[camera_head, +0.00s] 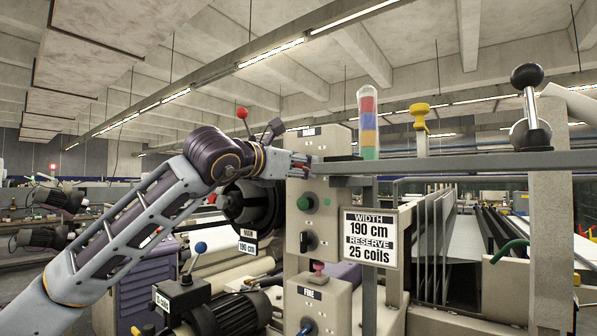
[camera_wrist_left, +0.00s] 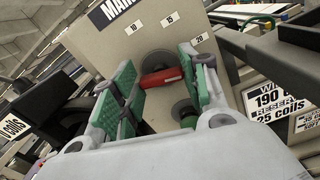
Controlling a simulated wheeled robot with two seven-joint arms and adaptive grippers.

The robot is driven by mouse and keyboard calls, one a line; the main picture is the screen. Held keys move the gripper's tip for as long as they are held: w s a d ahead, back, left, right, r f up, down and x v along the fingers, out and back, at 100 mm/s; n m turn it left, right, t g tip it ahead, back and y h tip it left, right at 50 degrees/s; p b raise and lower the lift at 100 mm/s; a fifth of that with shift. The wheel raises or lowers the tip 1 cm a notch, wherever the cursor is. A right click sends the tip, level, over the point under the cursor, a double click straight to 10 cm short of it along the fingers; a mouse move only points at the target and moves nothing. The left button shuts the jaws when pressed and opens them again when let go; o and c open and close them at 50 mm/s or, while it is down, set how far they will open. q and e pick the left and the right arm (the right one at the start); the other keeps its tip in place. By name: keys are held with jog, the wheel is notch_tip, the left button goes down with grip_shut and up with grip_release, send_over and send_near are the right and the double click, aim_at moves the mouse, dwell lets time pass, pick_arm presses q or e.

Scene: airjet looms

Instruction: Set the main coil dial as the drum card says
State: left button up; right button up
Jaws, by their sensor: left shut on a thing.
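The main coil dial's red handle (camera_wrist_left: 162,78) sits on the beige control box (camera_head: 319,215), with number plates 10, 15 and 20 around it in the left wrist view. The handle lies roughly crosswise; which end points to a number I cannot tell. My left gripper (camera_head: 298,166) is at the upper part of the box. Its green-padded fingers (camera_wrist_left: 165,82) stand on either side of the red handle and are shut on it. The card (camera_head: 369,238) reads "WIDTH 190 cm, RESERVE 25 coils"; it also shows in the left wrist view (camera_wrist_left: 283,102). My right gripper is out of view.
Below the dial are a green button (camera_head: 304,202), a black knob (camera_head: 308,241) and a "FINE" label (camera_head: 310,293). A horizontal rail (camera_head: 450,166) runs right from the box. A black drum (camera_head: 250,203) and a blue-knobbed lever (camera_head: 200,247) stand left.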

pick_arm(q)
jog(key=shift+m, duration=0.7)
jog(key=shift+m+b, duration=0.45)
jog(key=shift+m, duration=0.55)
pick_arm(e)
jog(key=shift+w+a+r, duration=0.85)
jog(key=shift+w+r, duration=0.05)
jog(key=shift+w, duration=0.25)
pick_arm(q)
jog(key=o, duration=1)
jog(key=shift+s, duration=0.1)
jog(key=v, duration=1.2)
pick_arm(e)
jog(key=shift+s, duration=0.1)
